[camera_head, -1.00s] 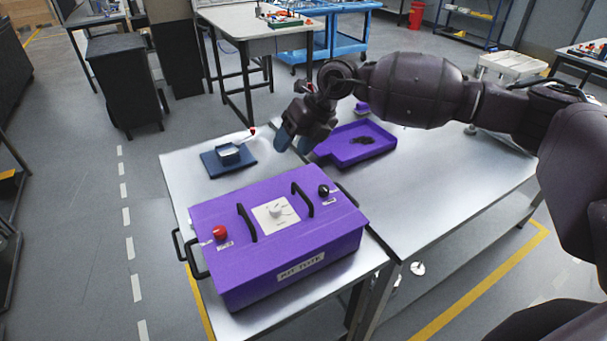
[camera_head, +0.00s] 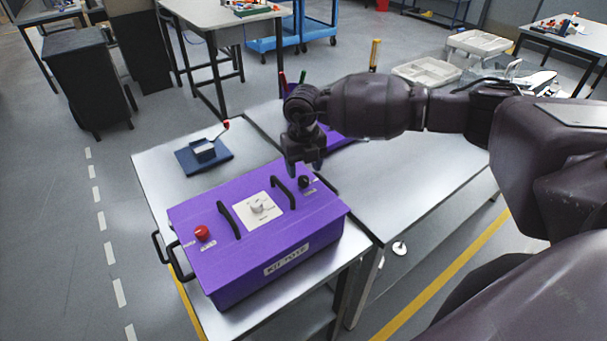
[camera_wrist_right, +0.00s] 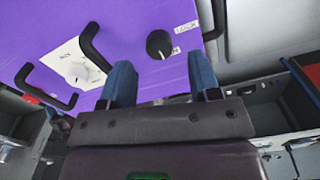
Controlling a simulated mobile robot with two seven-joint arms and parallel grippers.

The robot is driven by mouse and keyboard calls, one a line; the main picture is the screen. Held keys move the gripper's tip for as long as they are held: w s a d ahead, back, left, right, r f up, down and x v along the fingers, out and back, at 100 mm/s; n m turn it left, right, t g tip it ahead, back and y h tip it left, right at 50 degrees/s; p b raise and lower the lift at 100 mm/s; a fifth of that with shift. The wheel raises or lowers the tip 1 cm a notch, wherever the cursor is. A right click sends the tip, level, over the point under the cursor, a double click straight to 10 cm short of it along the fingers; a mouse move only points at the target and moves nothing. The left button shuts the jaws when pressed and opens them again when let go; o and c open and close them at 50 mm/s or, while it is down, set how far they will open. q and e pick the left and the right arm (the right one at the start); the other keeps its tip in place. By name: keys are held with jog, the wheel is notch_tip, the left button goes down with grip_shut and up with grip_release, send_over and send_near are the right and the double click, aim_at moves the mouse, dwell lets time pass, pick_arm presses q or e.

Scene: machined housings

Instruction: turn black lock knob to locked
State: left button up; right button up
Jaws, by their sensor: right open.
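The purple housing box (camera_head: 245,258) sits on the metal table. Its black lock knob (camera_head: 304,182) is at the top right corner, and the knob also shows in the right wrist view (camera_wrist_right: 159,44) with a white line on its face and labels beside it. My right gripper (camera_head: 304,168) hangs just above and behind the knob. In the wrist view its two blue fingertips (camera_wrist_right: 160,80) are apart, with the knob ahead of the gap and nothing between them. My left gripper is not in view.
The box also carries a red button (camera_head: 202,232), a white dial (camera_head: 257,206) and two black handles, one close beside the knob (camera_head: 283,192). A blue fixture with a red-tipped lever (camera_head: 204,154) stands behind left. The right table's front (camera_head: 410,180) is clear.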

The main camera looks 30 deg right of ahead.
aim_at(303, 179)
jog(key=shift+f, duration=1.85)
jog(key=c, duration=0.9)
jog(key=shift+c, duration=0.2)
